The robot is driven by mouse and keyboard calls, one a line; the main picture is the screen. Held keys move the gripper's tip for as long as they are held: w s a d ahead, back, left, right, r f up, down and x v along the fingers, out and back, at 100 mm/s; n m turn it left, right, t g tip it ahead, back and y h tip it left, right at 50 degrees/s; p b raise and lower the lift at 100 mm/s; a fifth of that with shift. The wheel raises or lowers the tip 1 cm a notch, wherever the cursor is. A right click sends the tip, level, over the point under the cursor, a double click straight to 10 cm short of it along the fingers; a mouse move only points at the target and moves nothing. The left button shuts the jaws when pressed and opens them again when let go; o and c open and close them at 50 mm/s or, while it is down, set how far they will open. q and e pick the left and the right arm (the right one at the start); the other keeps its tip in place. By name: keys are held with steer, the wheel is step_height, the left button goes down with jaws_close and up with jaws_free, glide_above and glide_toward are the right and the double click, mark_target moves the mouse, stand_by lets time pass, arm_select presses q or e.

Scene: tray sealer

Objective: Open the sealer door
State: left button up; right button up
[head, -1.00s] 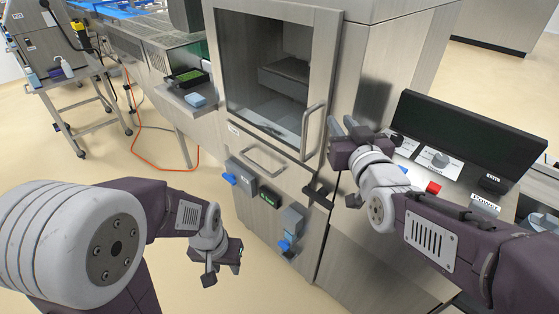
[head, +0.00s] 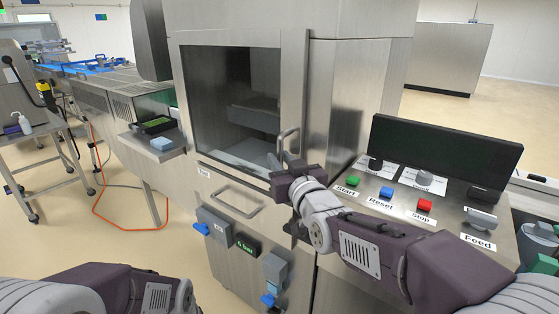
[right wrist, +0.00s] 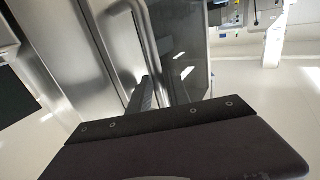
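The sealer door (head: 296,90) has a steel frame and a dark window, and looks shut against the sealer body. Its upright bar handle (head: 283,142) is at the door's right side; the handle also shows in the right wrist view (right wrist: 147,38). My right gripper (head: 281,162) is at the lower part of the handle. Its fingers look apart, one on each side of the bar; contact cannot be made out. My left arm shows at the bottom left, with its gripper below the picture edge.
A lower drawer handle (head: 236,203) and blue-lever boxes (head: 214,226) are below the door. Floor is clear at front left.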

steer(key=shift+w, duration=0.3)
steer(key=shift+c, duration=0.3)
jaws_close()
stand_by(1.0)
